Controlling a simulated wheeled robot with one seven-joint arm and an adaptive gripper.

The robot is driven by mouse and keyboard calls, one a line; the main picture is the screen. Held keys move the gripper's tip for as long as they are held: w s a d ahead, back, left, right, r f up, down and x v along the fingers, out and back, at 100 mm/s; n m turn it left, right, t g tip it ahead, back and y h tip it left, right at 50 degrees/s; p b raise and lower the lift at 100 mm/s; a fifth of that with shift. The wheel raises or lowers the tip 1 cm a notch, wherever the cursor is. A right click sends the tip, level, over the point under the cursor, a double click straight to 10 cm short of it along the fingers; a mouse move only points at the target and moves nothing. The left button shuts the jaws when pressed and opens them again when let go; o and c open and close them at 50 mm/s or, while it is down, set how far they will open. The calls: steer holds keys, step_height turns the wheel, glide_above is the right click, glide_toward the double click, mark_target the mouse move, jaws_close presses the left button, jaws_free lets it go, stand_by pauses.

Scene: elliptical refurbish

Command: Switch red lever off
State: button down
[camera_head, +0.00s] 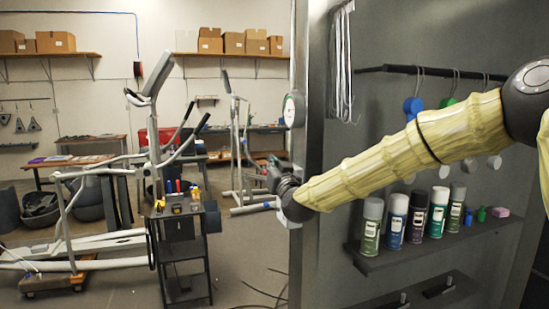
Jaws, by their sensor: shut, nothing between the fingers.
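I cannot make out a red lever anywhere in the head view. My gripper (272,179) is small and dark at the end of my yellow-sleeved arm, near the middle of the picture. It is shut and empty, beside the edge of a tall grey panel (316,150). Its fingertips are hard to separate from the clutter behind. A white round device (294,109) is on the panel's edge above my gripper.
A shelf (430,243) with several spray cans (395,222) is on the panel at right, below my arm. A dark tool cart (182,252) and an exercise machine (120,172) stand at left. Open floor (245,262) lies between cart and panel.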

steer(key=shift+w+a+f, duration=0.1)
steer(key=shift+f, duration=0.15)
steer(key=shift+f, duration=0.1)
stand_by(0.3)
steer(key=shift+a+n+b, duration=0.2)
steer(key=shift+n+b, duration=0.2)
steer(key=shift+n, duration=0.1)
